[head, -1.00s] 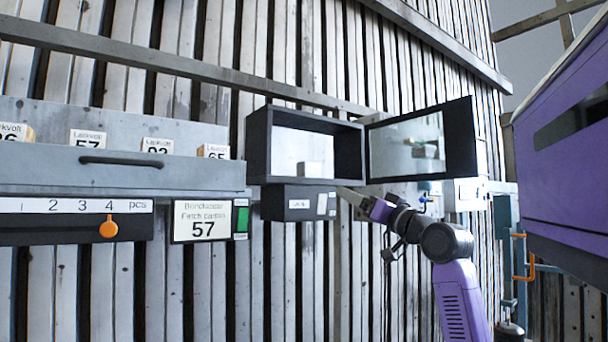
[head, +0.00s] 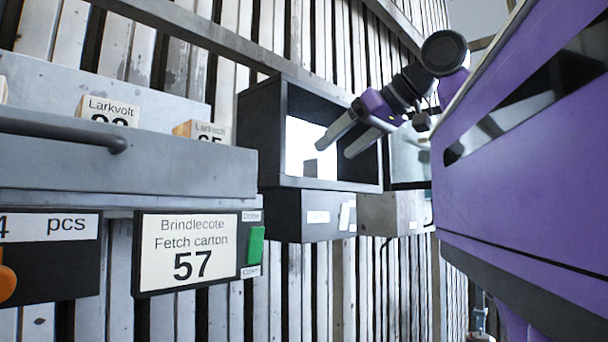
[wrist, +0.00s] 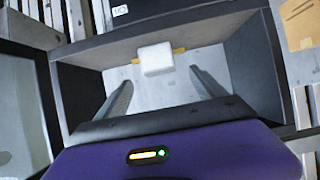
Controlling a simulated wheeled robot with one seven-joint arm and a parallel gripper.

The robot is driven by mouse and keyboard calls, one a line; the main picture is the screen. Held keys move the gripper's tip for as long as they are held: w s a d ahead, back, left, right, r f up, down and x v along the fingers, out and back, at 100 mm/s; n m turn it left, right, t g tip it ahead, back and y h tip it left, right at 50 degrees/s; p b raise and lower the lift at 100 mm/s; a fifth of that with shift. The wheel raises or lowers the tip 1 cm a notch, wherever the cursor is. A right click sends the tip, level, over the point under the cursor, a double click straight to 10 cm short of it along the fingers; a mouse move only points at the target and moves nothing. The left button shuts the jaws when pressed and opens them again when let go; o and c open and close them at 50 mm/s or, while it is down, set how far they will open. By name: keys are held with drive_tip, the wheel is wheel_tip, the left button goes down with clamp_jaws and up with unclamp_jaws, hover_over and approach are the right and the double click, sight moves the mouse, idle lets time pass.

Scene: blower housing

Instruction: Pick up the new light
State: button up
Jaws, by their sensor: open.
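A small white block with a yellow tab on each side, which looks like the new light, sits inside the dark open box (head: 268,130). In the wrist view the block (wrist: 155,59) is near the middle of the box's far side; in the head view it shows as a small grey block (head: 310,168) on the box floor. My gripper (head: 335,150) is open and empty at the box's mouth. In the wrist view its two fingers (wrist: 162,88) reach into the box, spread to either side of the block's line and apart from it.
The box's door (wrist: 18,110) stands open. Box walls are close around my fingers. Below the box is a dark unit (head: 300,215) with a white label. At left are a grey drawer (head: 130,165), Larkvolt cartons (head: 108,108) and a sign (head: 186,250) reading 57.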

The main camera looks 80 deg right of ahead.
sight(319, 165)
drive_tip(key=p+x, duration=0.2)
drive_tip(key=x, duration=0.5)
drive_tip(key=shift+w+d+f, duration=0.1)
drive_tip(key=shift+f, duration=0.2)
drive_tip(key=c, duration=1.7)
drive_tip(key=shift+r+p, duration=0.15)
drive_tip(key=shift+p, duration=0.15)
